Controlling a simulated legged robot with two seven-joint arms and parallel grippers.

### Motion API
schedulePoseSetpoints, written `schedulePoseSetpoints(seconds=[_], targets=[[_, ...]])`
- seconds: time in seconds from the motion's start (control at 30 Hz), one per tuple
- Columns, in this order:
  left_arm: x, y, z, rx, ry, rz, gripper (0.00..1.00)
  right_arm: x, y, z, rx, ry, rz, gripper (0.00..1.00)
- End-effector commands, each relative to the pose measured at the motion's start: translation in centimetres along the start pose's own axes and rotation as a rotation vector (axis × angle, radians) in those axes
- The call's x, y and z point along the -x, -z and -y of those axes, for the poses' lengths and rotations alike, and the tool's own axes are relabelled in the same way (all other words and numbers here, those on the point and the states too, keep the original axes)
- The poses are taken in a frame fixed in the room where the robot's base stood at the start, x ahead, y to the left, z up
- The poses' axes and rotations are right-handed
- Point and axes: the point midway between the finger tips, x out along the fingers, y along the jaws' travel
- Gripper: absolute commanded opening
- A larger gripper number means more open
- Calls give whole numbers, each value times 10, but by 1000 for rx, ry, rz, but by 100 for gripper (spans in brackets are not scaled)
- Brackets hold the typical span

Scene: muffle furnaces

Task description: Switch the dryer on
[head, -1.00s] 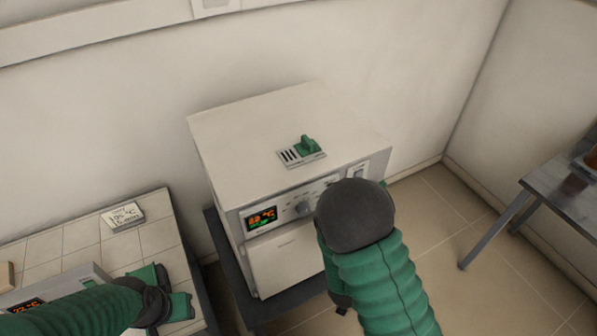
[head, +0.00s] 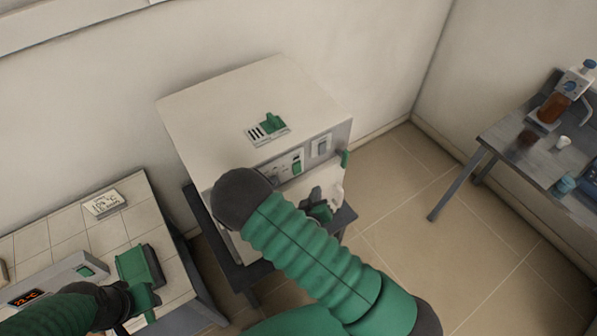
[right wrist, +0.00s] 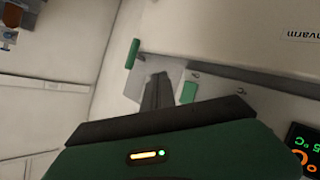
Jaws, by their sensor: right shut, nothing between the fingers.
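The dryer (head: 235,95), a pale box with a grey control panel, stands in the middle of the head view. Its panel has a green switch (head: 297,165) and a pale rocker plate (head: 321,147). In the right wrist view, a green piece (right wrist: 188,92) and a green handle-like bar (right wrist: 132,53) flank my right gripper (right wrist: 160,76). Its dark fingers are shut and empty, in front of the panel; contact cannot be told. In the head view my right arm hides the dryer's display and lower front. My left gripper (head: 140,275) is low at left; its fingers are unclear.
A tiled bench (head: 55,232) at left carries a small sign card (head: 103,204) and a device with an orange display (head: 27,297). A grey table (head: 510,140) with glassware stands at right. Open floor (head: 395,195) lies between it and the dryer.

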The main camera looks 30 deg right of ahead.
Motion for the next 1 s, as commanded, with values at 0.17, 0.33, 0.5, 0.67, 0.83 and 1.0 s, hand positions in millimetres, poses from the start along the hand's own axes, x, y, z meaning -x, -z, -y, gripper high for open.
schedulePoseSetpoints(seconds=[0.17, 0.33, 0.5, 0.67, 0.83, 1.0], targets=[[-4, -1, 0, 0, 0, 0, 36, -20, 14, 15, -2, -1, -2, 0], [-10, -2, 0, 0, 0, 0, 36, -35, 24, 27, -1, -1, 0, 0], [-12, -3, 0, 0, 0, 0, 36, -42, 31, 32, 0, 0, 0, 0], [-12, -3, 0, 0, 0, 0, 36, -43, 32, 32, 1, 0, 1, 0], [-11, -3, 0, 0, 0, 0, 36, -43, 32, 32, 1, 0, 1, 0], [-11, -3, 0, 0, 0, 0, 36, -43, 32, 32, 1, 0, 1, 0]])
